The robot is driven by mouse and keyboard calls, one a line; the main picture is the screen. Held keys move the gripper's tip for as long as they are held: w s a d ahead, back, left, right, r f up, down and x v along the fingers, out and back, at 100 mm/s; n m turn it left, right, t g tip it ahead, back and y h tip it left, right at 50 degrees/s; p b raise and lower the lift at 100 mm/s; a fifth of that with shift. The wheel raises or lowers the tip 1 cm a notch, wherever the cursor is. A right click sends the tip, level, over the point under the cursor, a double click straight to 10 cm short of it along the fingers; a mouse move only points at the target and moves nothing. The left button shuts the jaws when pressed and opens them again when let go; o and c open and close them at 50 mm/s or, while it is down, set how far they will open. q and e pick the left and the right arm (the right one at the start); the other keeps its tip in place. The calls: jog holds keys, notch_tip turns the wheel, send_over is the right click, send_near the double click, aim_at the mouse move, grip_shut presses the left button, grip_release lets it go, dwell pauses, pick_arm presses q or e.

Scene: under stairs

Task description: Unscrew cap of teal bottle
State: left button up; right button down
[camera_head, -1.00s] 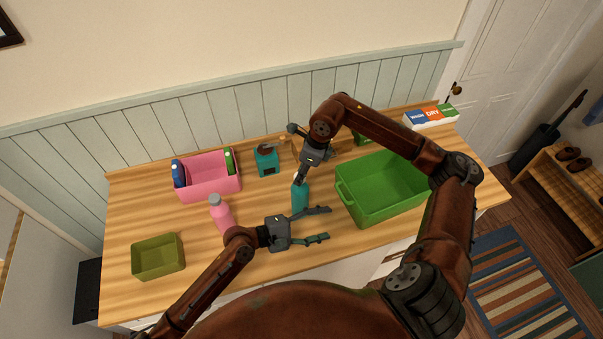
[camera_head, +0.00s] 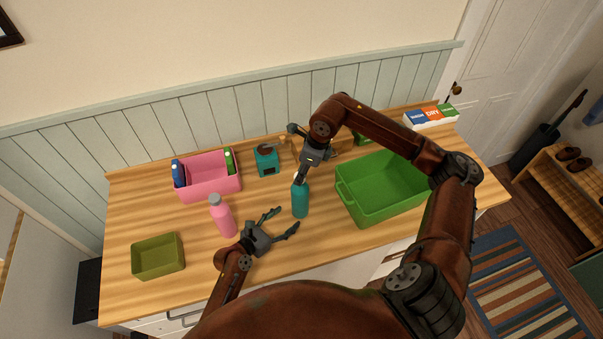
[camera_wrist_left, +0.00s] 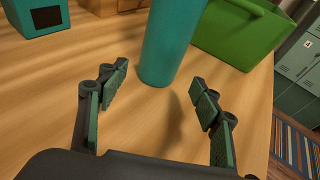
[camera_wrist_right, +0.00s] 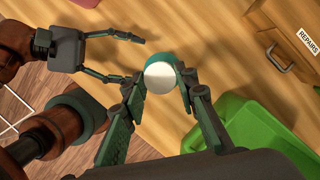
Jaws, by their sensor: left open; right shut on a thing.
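The teal bottle (camera_head: 300,201) stands upright on the wooden counter, left of the green bin. In the left wrist view the lower part of the bottle (camera_wrist_left: 168,45) rises ahead of my open fingers. My right gripper (camera_head: 299,179) is above the bottle and shut on its cap. In the right wrist view the round whitish cap (camera_wrist_right: 160,77) sits between the right fingertips, with teal around it.
A green bin (camera_head: 380,200) stands right of the bottle. A pink bottle (camera_head: 223,218) stands close to my left gripper. A pink bin (camera_head: 210,190), a teal box (camera_head: 266,162) and an olive bin (camera_head: 159,258) are also on the counter (camera_head: 130,215).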

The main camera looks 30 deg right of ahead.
aim_at(295, 213)
pick_arm(q)
jog(key=shift+x, duration=3.8)
grip_shut()
jog(key=shift+a+f, duration=0.1)
jog(key=shift+f, duration=0.2)
